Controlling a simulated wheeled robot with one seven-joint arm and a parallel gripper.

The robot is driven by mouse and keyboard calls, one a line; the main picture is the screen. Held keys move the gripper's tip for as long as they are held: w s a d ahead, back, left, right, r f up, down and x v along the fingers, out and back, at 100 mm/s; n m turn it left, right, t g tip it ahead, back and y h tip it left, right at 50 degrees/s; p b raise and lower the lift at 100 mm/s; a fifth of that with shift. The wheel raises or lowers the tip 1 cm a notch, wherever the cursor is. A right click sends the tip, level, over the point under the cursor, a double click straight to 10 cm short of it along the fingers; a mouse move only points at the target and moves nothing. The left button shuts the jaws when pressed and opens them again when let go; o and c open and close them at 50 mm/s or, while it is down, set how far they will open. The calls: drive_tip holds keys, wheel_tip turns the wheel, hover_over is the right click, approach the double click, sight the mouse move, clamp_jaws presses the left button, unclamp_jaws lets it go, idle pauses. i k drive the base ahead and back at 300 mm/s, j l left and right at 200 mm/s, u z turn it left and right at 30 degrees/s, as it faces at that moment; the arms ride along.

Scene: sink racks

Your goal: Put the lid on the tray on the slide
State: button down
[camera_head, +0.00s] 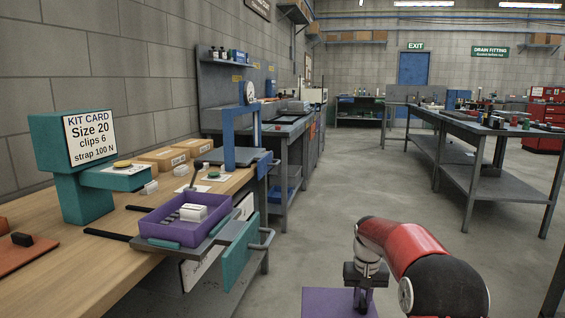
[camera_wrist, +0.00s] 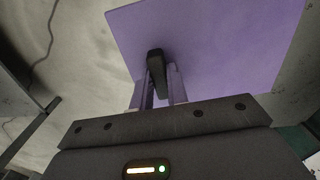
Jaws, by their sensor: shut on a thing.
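A flat purple lid (camera_head: 322,303) hangs at the bottom of the head view, over the floor to the right of the bench. My gripper (camera_head: 364,282) is shut on the lid by its dark handle. In the wrist view the fingers (camera_wrist: 158,88) close on the black handle, and the purple lid (camera_wrist: 225,50) spreads out beyond it. The open purple tray (camera_head: 163,220) sits on the grey slide (camera_head: 152,244) at the bench edge. White boxes (camera_head: 193,212) lie inside the tray. The lid and tray are well apart.
A teal kit card stand (camera_head: 70,190), cardboard boxes (camera_head: 165,157) and a blue frame (camera_head: 240,140) are on or near the bench. The floor aisle (camera_head: 345,180) is clear.

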sight(242, 238)
drive_tip(key=i+l+z, duration=0.1)
drive_tip(key=i, duration=0.35)
drive_tip(key=i+l, duration=0.15)
drive_tip(key=i, duration=0.3)
drive_tip(key=z, duration=0.05)
